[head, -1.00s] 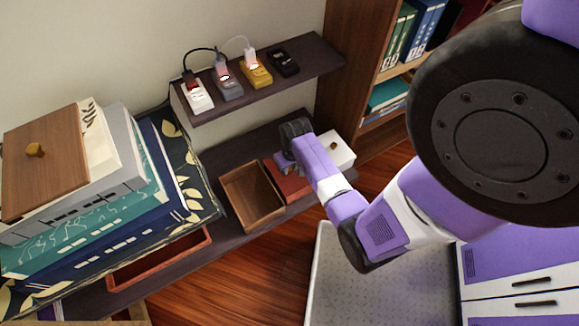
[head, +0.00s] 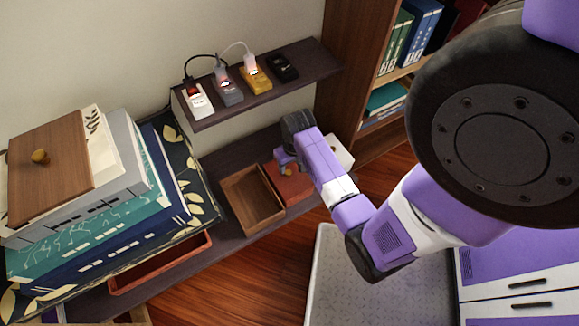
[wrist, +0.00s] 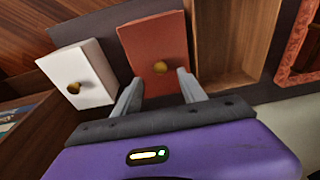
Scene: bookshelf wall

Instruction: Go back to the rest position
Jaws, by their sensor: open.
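My gripper (wrist: 158,92) is open and empty in the wrist view, its two grey fingers apart. A red-brown box or drawer front with a brass knob (wrist: 155,50) lies just beyond the fingertips, with the knob showing between them. I cannot tell the exact gap to it. The red-brown box (head: 290,184) is partly covered by the arm there.
A white box (wrist: 85,80) with a knob stands beside the red-brown one. An open wooden box (head: 252,198) is on the other side. The upper shelf (head: 262,92) holds several small devices. Stacked books (head: 90,225) stand left; a bookcase (head: 345,70) stands right.

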